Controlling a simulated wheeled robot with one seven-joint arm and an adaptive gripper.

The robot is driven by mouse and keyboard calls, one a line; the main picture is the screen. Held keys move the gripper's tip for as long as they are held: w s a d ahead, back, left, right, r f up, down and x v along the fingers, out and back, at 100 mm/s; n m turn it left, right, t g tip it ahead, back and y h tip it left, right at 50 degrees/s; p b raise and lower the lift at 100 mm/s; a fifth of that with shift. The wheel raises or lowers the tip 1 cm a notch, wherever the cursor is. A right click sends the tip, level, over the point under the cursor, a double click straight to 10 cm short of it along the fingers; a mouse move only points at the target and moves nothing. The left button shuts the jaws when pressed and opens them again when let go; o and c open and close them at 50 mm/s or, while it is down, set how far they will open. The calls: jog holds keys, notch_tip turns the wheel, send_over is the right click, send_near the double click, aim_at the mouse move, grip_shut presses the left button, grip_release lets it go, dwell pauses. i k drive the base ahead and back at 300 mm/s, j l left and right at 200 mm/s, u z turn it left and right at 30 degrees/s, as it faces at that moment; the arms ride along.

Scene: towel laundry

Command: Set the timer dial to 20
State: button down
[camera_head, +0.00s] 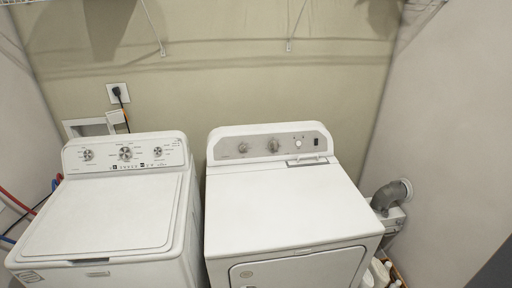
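The dryer (280,200) on the right has a grey control panel (258,151) along its raised back. On it are a left dial (243,148), a larger middle dial (273,145) and a small light knob (298,142). The labels are too small to read, so I cannot tell which dial is the timer or where it points. The washer (105,215) on the left has three silvery knobs, the middle one (125,153) the largest. My gripper is not in view.
A wall outlet (119,92) with a black plug is behind the washer. A grey vent duct (389,197) and white bottles (380,272) are right of the dryer. Wire shelving crosses the top. Both lids are clear.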

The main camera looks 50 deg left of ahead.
aim_at(273, 145)
jog(key=u, duration=1.9)
jog(key=i+u, duration=0.25)
jog(key=u, duration=0.15)
jog(key=i+l+u, duration=0.1)
jog(key=i+u, duration=0.15)
jog(key=u, duration=0.15)
jog(key=i+l+u, duration=0.1)
jog(key=i+l, duration=0.25)
jog(key=i, duration=0.2)
jog(key=i+l+u, duration=0.15)
jog(key=i+l, duration=0.2)
jog(key=i, duration=0.15)
